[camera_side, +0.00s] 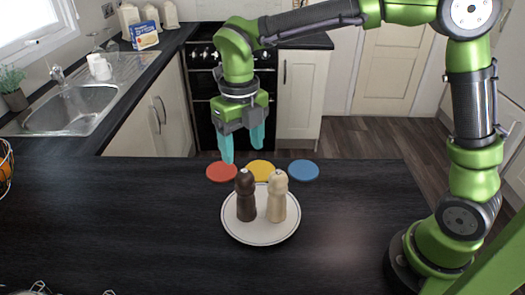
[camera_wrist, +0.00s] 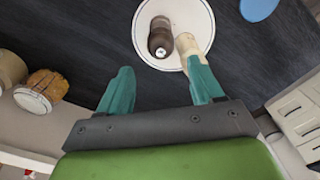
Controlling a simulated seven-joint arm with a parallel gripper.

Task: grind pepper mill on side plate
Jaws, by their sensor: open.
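A white side plate (camera_side: 246,234) lies on the dark counter, and it also shows in the wrist view (camera_wrist: 203,14). Two mills stand upright on it side by side: a dark brown one (camera_side: 246,197) on the left and a pale cream one (camera_side: 277,198) on the right. In the wrist view, the dark mill (camera_wrist: 160,38) is in full view, and the pale mill (camera_wrist: 187,45) is partly hidden by a fingertip. My gripper (camera_side: 243,150) is open and empty, with teal fingers pointing down, above and behind the mills. It shows in the wrist view (camera_wrist: 160,88) with its fingers spread apart.
Red (camera_side: 222,171), yellow (camera_side: 261,170) and blue (camera_side: 304,170) discs lie in a row behind the plate. A wire basket (camera_side: 5,168) stands at the left edge. The counter (camera_side: 120,220) is clear left and right of the plate.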

